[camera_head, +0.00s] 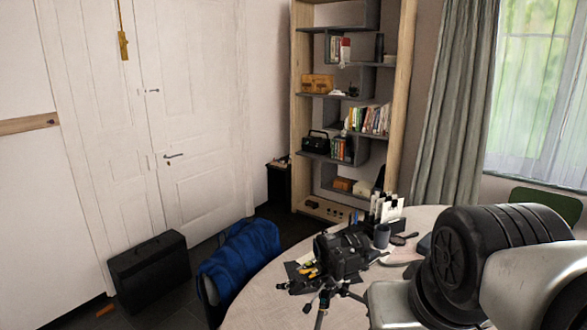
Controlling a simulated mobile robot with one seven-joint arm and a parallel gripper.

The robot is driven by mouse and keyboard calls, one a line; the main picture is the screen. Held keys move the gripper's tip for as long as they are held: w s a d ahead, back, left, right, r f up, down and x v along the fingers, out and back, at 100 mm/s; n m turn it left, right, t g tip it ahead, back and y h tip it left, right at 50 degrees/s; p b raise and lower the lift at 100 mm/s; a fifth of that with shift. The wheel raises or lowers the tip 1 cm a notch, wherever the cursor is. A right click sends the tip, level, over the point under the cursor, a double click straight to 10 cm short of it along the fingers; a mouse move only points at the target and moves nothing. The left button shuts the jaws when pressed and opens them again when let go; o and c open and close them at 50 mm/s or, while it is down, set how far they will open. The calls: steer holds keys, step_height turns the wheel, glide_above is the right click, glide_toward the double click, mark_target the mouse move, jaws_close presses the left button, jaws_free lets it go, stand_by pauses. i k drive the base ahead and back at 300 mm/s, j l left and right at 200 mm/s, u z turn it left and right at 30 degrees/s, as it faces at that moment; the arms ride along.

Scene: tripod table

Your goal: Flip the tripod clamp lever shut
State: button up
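A black camera (343,252) sits on a small dark tripod (322,298) on the round pale table (268,296). The tripod's legs are spread near the table's front edge. The clamp lever is too small and dark to make out, so I cannot tell whether it is open or shut. My arm's large black and pale links fill the lower right, to the right of the camera and tripod. My gripper is not in view.
Small yellow and orange items (309,271) lie beside the camera. A dark mug (382,236) and a paper holder (386,211) stand behind it. A chair with a blue cloth (240,260) is left of the table. A black case (150,272) stands on the floor.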

mark_target(309, 281)
steer(key=j+u, duration=0.1)
steer(key=u, duration=0.15)
steer(key=k+j+z, duration=0.45)
steer(key=j, duration=0.15)
steer(key=i+j+z, duration=0.15)
steer(key=j, duration=0.2)
steer(key=i+j+z, duration=0.1)
steer(key=i+j, duration=0.15)
steer(key=i+j+z, duration=0.15)
steer(key=j, duration=0.3)
